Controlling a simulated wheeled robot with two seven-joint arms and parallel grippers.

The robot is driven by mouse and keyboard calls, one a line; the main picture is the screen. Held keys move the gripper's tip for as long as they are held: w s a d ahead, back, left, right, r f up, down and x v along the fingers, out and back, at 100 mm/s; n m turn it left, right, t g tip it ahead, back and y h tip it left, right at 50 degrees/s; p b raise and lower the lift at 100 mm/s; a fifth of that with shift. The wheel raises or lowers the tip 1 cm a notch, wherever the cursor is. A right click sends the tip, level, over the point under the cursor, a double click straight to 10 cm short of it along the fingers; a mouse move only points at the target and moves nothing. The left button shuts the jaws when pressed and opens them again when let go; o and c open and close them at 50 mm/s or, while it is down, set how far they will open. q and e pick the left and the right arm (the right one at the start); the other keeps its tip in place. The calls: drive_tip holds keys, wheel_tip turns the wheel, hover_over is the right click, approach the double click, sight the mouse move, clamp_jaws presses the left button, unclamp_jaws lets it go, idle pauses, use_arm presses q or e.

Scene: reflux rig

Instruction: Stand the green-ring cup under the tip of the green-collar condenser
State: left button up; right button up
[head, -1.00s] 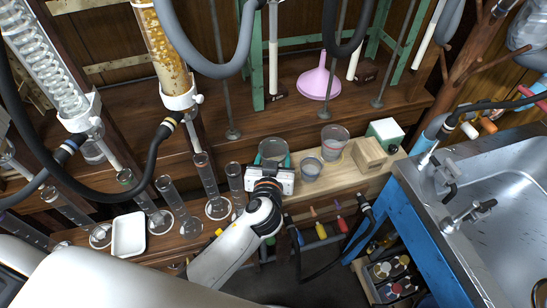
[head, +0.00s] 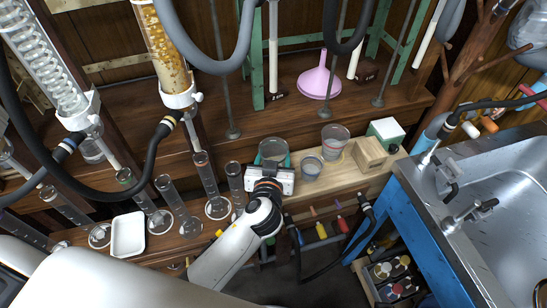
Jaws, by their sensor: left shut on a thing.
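A clear cup with a greenish ring (head: 273,149) stands upright at the left end of the pale wooden board. My left gripper (head: 271,173) is at its near side and shut on it; the fingertips are mostly hidden. Beside it on the right stand a cup with a bluish band (head: 312,168) and a cup with a reddish band (head: 335,134). A coil condenser (head: 42,60) and a yellow-packed column (head: 165,45) hang at the left, their tips pointing down. I cannot make out a green collar on either. My right gripper is not in view.
Several glass cylinders (head: 206,174) and a white tray (head: 128,234) stand along the left of the bench. A wooden block (head: 369,153) and a green-white box (head: 386,131) sit right of the cups. A pink funnel (head: 319,80) is behind. Dark hoses (head: 105,197) loop across the left.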

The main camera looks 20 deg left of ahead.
use_arm(q)
drive_tip(key=shift+f, duration=0.1)
drive_tip(key=o, duration=0.7)
drive_tip(key=shift+o, duration=0.2)
drive_tip(key=v, duration=1.2)
